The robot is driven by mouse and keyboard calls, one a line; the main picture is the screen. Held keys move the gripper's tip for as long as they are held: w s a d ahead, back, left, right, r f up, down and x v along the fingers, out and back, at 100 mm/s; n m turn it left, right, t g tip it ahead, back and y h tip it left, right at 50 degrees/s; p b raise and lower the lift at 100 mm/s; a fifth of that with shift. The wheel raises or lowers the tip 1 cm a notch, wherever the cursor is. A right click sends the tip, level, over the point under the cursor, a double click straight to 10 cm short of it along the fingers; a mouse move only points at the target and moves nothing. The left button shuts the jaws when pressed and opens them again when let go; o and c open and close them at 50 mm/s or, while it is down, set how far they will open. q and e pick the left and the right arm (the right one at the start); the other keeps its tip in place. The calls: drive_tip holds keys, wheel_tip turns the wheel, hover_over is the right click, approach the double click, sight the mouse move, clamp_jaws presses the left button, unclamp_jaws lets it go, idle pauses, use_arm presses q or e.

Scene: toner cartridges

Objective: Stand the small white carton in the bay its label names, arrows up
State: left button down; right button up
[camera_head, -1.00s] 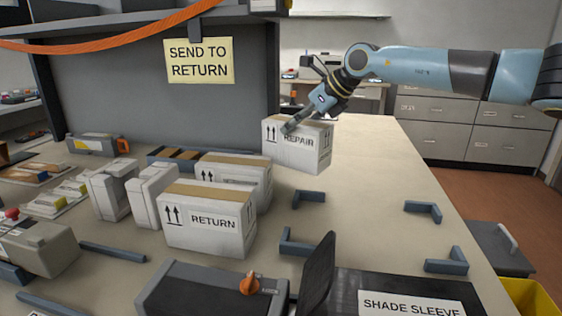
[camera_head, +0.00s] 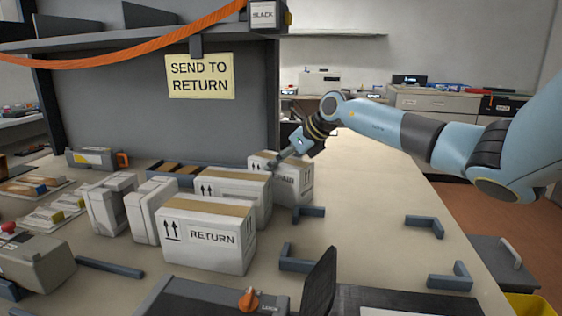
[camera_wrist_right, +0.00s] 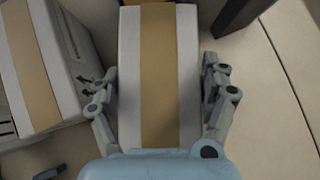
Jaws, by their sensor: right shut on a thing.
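A white carton (camera_head: 292,190) with a tan tape strip stands upright behind the other cartons in the head view. Its label is partly covered, with "AIR" showing, and arrows on it point up. My right gripper (camera_head: 279,162) is shut on it from above. In the right wrist view, the fingers (camera_wrist_right: 158,85) lie along both long sides of the held carton (camera_wrist_right: 130,60). I cannot tell whether its base touches the table. A carton labelled RETURN (camera_head: 205,236) stands nearer, arrows up, with another taped white carton (camera_head: 240,182) behind it. My left gripper is out of view.
A yellow SEND TO RETURN sign (camera_head: 200,77) hangs on the grey shelf unit. Dark corner brackets (camera_head: 300,262) mark a clear area of table to the right. Two narrow white boxes (camera_head: 112,205) stand left. A dark panel (camera_head: 318,280) rises at the front.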

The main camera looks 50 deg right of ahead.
drive_tip(key=o, duration=1.6)
drive_tip(key=shift+r, duration=0.1)
